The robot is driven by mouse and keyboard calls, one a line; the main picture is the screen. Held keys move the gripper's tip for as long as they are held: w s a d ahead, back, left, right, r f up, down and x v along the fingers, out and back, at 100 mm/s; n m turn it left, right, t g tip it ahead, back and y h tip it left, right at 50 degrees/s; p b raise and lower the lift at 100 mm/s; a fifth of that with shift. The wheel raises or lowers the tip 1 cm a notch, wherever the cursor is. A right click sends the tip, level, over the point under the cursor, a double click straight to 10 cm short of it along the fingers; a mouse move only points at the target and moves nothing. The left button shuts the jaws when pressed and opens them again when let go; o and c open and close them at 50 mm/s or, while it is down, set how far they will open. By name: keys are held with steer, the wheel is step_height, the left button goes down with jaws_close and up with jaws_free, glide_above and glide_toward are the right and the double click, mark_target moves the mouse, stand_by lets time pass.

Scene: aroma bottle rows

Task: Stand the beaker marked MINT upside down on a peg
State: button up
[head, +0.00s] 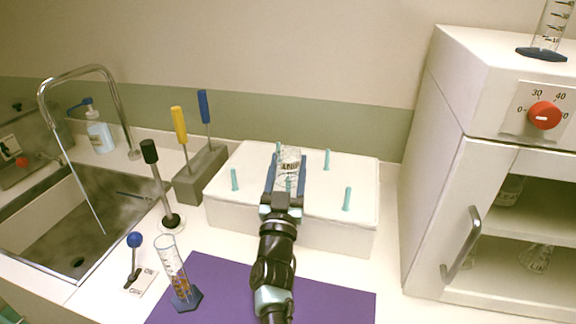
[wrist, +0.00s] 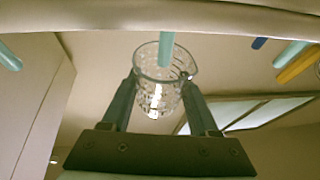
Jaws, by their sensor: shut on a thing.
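A clear glass beaker (head: 289,162) is held over the white peg board (head: 228,213) in the head view. It also shows in the wrist view (wrist: 160,92), with its wide rim toward the board, so it looks upside down. I cannot read a MINT mark on it. My gripper (head: 287,172) is shut on the beaker, one finger on each side. In the wrist view a teal peg (wrist: 166,48) overlaps the beaker's mouth; I cannot tell whether its tip is inside or in front. More teal pegs (head: 347,199) stand on the board around it.
A block with yellow and blue handled tools (head: 188,190) stands left of the board. The sink (head: 75,235) is at left, a white cabinet (head: 425,200) at right. A black-topped stand (head: 160,185) is near the sink.

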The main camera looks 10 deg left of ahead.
mark_target(288, 187)
steer(key=shift+f+b, duration=1.95)
steer(key=shift+f, duration=0.45)
steer(key=o, duration=1.4)
steer(key=shift+o, duration=0.2)
steer(key=shift+s, duration=0.1)
steer(key=shift+s+f, duration=0.1)
steer(key=shift+s, duration=0.1)
steer(key=s+d+p, duration=0.1)
steer(key=s+p, duration=0.1)
steer(key=s, duration=1)
steer(key=shift+s+d, duration=0.15)
steer(key=shift+s, duration=0.1)
steer(key=shift+f, duration=0.1)
